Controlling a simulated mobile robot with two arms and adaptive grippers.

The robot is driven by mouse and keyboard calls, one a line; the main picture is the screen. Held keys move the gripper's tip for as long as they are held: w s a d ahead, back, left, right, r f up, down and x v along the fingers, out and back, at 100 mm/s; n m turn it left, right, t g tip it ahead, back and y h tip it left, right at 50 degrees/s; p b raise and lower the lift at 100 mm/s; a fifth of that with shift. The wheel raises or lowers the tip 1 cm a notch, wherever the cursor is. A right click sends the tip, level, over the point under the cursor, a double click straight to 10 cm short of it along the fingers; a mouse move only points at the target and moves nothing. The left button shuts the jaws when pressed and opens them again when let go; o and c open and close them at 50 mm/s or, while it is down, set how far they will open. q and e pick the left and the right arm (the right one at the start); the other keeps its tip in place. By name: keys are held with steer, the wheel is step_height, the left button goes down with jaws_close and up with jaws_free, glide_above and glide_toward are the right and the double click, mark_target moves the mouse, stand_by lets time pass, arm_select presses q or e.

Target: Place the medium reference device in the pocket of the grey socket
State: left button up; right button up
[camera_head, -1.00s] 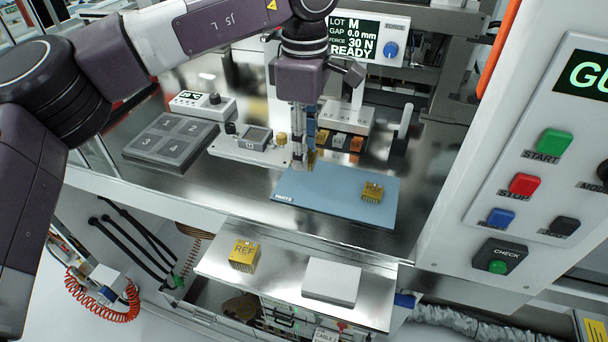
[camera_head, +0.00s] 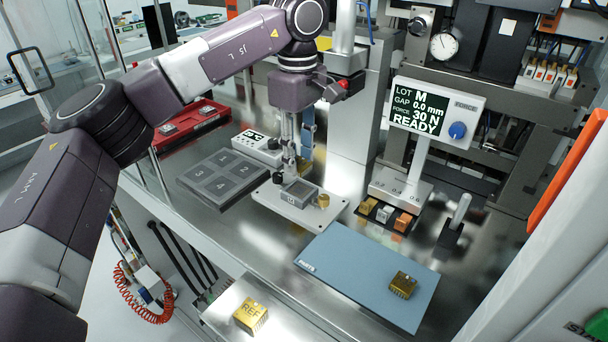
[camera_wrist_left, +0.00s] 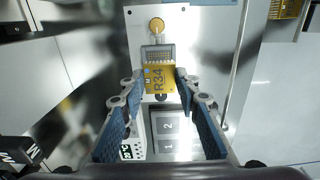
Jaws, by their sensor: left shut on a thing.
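My left gripper (camera_head: 294,168) is shut on a gold device and stands over the grey socket (camera_head: 299,193). In the left wrist view, the gold device (camera_wrist_left: 160,79) carries the marks M and R34 and sits between the fingertips (camera_wrist_left: 158,82). Beyond it the grey socket (camera_wrist_left: 158,53) shows on its white plate, partly covered by the device. In the head view the fingers hide most of the held device. Whether it touches the socket I cannot tell. My right gripper is in neither view.
A gold device (camera_head: 403,285) lies on the blue mat (camera_head: 350,268). A gold REF block (camera_head: 251,316) stands on the lower shelf. A numbered grey tray (camera_head: 222,178) lies left of the socket. The display (camera_head: 423,110) reads LOT M, READY. A lever (camera_head: 455,220) stands at right.

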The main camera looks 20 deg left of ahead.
mark_target(299, 191)
arm_select(q)
step_height(299, 191, down, 2)
steer(key=shift+a+f+p, duration=0.15)
steer(key=shift+f+p, duration=0.1)
steer(key=shift+p, duration=0.1)
steer(key=f, duration=0.1)
steer(key=f+p, duration=0.1)
steer(key=f, duration=0.1)
steer(key=shift+w+d, duration=0.1)
steer(key=shift+d, duration=0.2)
steer(key=shift+a, duration=0.1)
steer(key=shift+f, duration=0.3)
steer(key=o, duration=0.8)
steer(key=shift+r, duration=0.1)
steer(key=shift+o, duration=1.4)
steer(key=shift+r, duration=0.4)
step_height(299, 191, up, 11)
steer(key=b, duration=0.3)
steer(key=shift+f, duration=0.1)
steer(key=shift+r, duration=0.4)
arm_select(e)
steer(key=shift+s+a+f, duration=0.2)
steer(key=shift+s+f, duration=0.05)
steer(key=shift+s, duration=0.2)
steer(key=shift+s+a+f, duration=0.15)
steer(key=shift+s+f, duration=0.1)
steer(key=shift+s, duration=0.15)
